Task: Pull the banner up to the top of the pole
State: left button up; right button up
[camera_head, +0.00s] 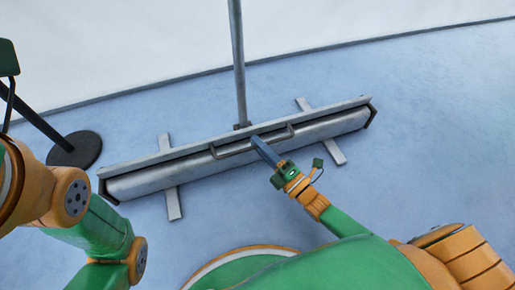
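The banner stand's long grey base (130,187) lies on the floor, slanting up to the right. The pole (238,60) rises behind its middle. A curved handle (222,154) sits along the front of the top bar; the banner appears rolled down, with no sheet raised along the pole. My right gripper (258,143) reaches the handle's middle from the front right. Its blue-grey fingers overlap the handle and look like one bar, so their gap and any grip on the handle cannot be made out. My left arm is at the left edge; its fingers are not in view.
Flat feet (173,204) stick out under the base, with another pair at the right (335,151). A black round stand foot (75,149) with a slanting dark post is at the left. A white wall (370,20) curves behind. The blue floor (440,120) at the right is clear.

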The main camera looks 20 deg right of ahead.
jog(key=shift+w+a, duration=0.15)
jog(key=shift+w, duration=0.15)
grip_shut()
dwell(1.2)
